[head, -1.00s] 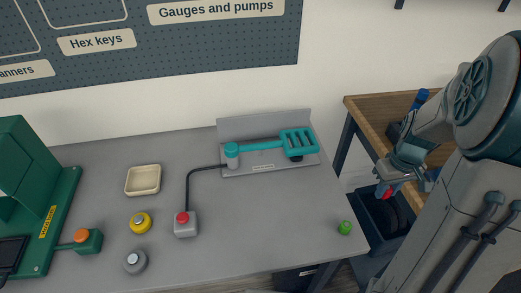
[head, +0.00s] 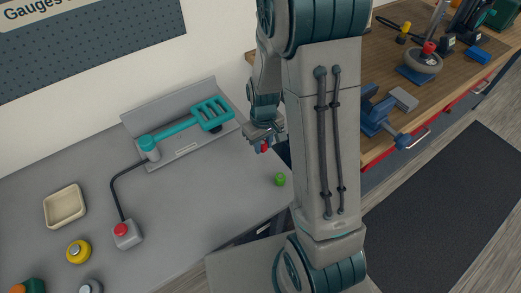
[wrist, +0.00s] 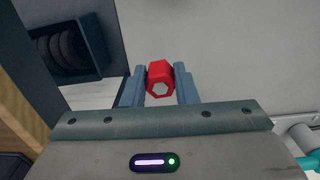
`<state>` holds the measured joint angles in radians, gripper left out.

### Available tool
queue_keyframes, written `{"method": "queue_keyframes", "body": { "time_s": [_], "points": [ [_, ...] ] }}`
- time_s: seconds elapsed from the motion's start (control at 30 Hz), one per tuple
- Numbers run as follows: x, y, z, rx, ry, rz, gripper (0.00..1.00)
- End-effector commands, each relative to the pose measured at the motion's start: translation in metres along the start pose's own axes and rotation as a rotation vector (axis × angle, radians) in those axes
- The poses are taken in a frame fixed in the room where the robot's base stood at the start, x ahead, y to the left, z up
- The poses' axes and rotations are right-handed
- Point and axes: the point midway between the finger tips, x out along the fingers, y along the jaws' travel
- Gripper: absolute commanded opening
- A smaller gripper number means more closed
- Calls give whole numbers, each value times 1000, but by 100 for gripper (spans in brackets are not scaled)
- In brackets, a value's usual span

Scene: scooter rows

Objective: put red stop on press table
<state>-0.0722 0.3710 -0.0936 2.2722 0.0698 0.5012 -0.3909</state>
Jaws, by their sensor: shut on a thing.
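A small red stop (wrist: 159,80) with a pale hexagonal end sits between the two fingers of my gripper (wrist: 160,88) in the wrist view. My gripper is shut on it. In the head view the red stop (head: 264,148) shows at the tip of my gripper (head: 262,143), which appears over the right end of the grey press table (head: 205,205). I cannot tell its exact height above the table. My arm hides part of the table's right edge.
On the table are a teal lever device (head: 180,128), a grey box with a red button (head: 127,234), a cream tray (head: 65,206), a yellow button (head: 79,252) and a green stop (head: 280,179). A wooden bench (head: 455,75) stands right. The table's middle front is clear.

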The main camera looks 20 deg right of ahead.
Motion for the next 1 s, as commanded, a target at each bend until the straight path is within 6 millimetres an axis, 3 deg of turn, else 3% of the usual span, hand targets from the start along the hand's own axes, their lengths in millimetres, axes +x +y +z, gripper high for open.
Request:
{"method": "queue_keyframes", "body": {
  "time_s": [0.17,0.43,0.87,0.9,0.97,1.0],
  "points": [
    [9,-6,-2,2,-2,-1,5],
    [40,-6,-2,2,-2,-1,5],
    [48,-6,-2,1,0,0,5],
    [48,-6,-2,1,0,0,29],
    [47,-6,-2,1,0,0,46],
    [47,-6,-2,1,0,0,48]
  ]
}}
